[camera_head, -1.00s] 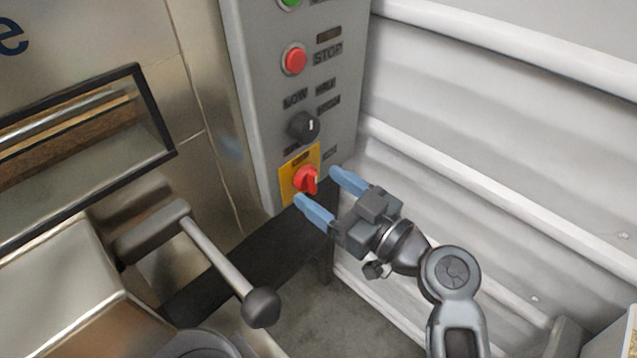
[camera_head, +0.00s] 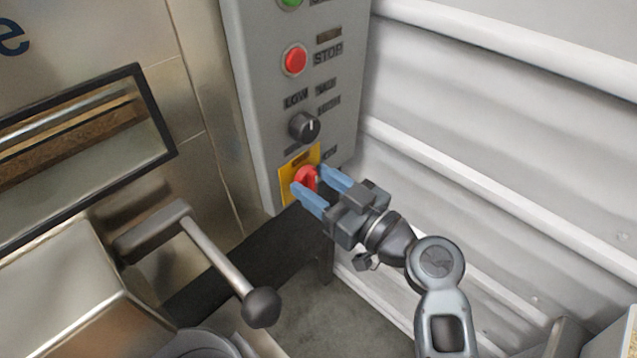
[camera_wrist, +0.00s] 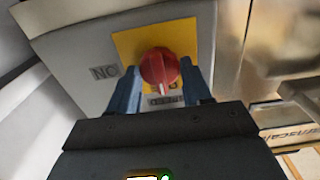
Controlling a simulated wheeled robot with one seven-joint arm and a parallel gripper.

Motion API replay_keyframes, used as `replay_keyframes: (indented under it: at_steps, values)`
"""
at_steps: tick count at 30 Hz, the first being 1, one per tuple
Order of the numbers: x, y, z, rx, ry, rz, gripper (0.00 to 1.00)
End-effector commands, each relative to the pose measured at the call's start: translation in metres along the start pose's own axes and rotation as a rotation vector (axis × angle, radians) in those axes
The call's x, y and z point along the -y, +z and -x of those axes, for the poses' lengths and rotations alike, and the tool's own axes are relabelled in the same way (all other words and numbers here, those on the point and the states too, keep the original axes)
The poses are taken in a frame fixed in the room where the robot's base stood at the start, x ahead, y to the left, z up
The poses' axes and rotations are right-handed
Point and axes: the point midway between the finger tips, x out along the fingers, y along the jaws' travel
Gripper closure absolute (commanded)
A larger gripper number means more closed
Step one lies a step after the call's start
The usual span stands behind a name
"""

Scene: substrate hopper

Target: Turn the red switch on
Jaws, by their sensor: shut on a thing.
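The red switch (camera_head: 306,176) is a rotary knob on a yellow plate (camera_head: 285,184) at the lower end of the grey control panel. In the wrist view the knob (camera_wrist: 160,68) shows between the two blue fingers, its white mark pointing down toward my gripper. My gripper (camera_head: 312,186) is shut on the red switch, one finger on each side. In the head view the fingers hide part of the knob. The lettering on the yellow plate is partly covered.
The grey panel (camera_head: 262,110) also carries a black selector knob (camera_head: 304,127), a red STOP button (camera_head: 295,60) and a green button (camera_head: 290,3) above. A lever with a dark ball end (camera_head: 261,307) stands at lower left. A white ribbed wall (camera_head: 480,130) is on the right.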

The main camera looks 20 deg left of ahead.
Motion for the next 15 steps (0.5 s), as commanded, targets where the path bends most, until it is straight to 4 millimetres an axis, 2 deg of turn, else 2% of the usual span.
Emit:
replay_keyframes:
  at_steps: [3,15]
  values:
    - [0.0000,0.0001,0.0002,0.000,0.000,0.000,0.82]
    - [-0.0010,0.0008,0.0008,0.000,0.002,-0.094,0.82]
